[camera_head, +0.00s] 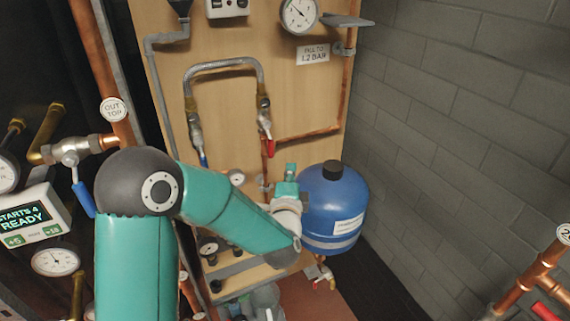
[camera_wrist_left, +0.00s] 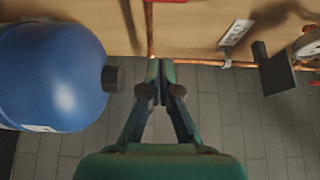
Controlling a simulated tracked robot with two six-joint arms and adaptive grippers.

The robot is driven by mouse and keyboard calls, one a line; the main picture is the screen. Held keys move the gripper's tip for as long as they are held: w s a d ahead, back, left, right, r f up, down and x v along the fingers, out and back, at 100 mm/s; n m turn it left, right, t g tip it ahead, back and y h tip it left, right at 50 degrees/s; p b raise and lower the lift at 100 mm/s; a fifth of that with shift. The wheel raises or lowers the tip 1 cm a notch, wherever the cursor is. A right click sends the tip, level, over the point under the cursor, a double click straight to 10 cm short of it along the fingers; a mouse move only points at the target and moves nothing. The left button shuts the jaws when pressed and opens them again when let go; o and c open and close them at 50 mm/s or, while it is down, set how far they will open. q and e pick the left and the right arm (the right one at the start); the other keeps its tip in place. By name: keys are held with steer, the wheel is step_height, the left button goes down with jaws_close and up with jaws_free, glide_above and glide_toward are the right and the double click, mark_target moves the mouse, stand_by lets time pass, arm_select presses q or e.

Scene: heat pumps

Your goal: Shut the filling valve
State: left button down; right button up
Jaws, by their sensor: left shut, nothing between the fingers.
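A braided hose loop (camera_head: 224,64) is mounted on the wooden board, with a valve at each lower end. The right valve has a red lever (camera_head: 267,146) hanging down, nearly in line with its body. The left valve has a blue lever (camera_head: 203,158), also pointing down. Which of them is the filling valve is not marked legibly. My left gripper (camera_head: 290,171) is shut and empty, below the red lever and beside the blue tank, touching neither lever. In the left wrist view its closed fingers (camera_wrist_left: 160,70) point toward the board; no valve lever shows between them. My right gripper is not in view.
The blue tank (camera_head: 333,205) stands close right of my gripper; it fills the left of the wrist view (camera_wrist_left: 50,78). A pressure gauge (camera_head: 299,15) and a "1.2 BAR" sign (camera_head: 313,54) are above. A grey block wall (camera_head: 455,120) stands right.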

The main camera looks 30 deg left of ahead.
mark_target(269, 140)
arm_select(q)
steer(key=w+a+p, duration=0.2)
steer(key=w+a, duration=0.3)
steer(key=a, duration=0.2)
steer(key=shift+p, duration=0.4)
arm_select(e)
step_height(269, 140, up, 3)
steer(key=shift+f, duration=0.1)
arm_select(q)
steer(key=shift+a, duration=0.2)
